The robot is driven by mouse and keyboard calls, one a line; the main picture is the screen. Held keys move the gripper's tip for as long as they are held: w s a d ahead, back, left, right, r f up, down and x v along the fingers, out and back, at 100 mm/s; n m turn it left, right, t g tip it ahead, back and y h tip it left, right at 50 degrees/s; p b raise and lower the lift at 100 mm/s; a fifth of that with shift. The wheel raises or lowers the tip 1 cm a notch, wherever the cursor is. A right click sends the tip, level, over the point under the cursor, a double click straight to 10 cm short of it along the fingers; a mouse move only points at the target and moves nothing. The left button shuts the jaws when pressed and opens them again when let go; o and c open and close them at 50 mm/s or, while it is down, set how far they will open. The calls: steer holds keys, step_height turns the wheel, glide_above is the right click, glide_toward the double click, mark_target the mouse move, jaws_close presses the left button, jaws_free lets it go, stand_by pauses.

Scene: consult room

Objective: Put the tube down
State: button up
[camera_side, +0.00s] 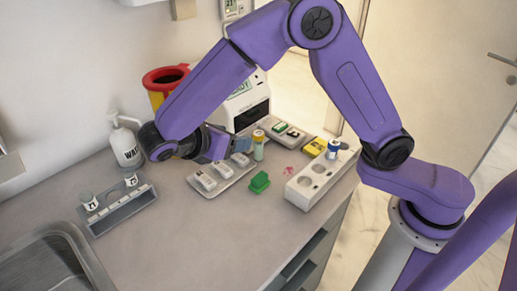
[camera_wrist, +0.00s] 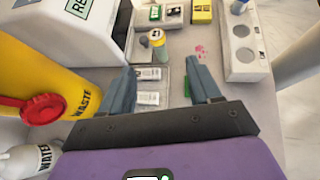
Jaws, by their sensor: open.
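A clear tube with a yellow-orange cap (camera_side: 259,143) stands upright at the far corner of a grey tray (camera_side: 207,193). It also shows in the wrist view (camera_wrist: 160,48), just beyond my fingertips. My gripper (camera_side: 228,146) is open, with its fingers (camera_wrist: 165,66) spread apart and nothing between the tips. The tube stands apart from both fingers. A second tube with a blue cap (camera_side: 333,148) stands in a white block rack (camera_side: 297,191) at the right; other holes in that rack are empty.
A green block (camera_side: 259,182) lies between tray and rack, near a pink mark (camera_side: 290,171). A yellow box (camera_side: 315,147) is behind the rack. A white machine (camera_side: 240,110), yellow waste bin (camera_wrist: 40,75) and water bottle (camera_side: 124,145) stand near my gripper. The front counter is clear beside the sink (camera_side: 50,265).

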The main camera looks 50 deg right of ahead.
glide_toward(262, 135)
steer(key=shift+h, duration=0.3)
steer(key=x, duration=0.2)
steer(key=w+x, duration=0.1)
steer(key=x, duration=0.3)
steer(key=shift+w+d+f, duration=0.1)
steer(key=shift+w+f, duration=0.25)
steer(key=shift+f, duration=0.1)
steer(key=shift+f+x, duration=0.15)
steer(key=shift+x, duration=1.3)
steer(key=shift+f+x, duration=0.2)
steer(key=shift+x, duration=1.25)
steer(key=shift+s+a, duration=0.2)
steer(key=c, duration=1.1)
steer(key=shift+r, duration=0.1)
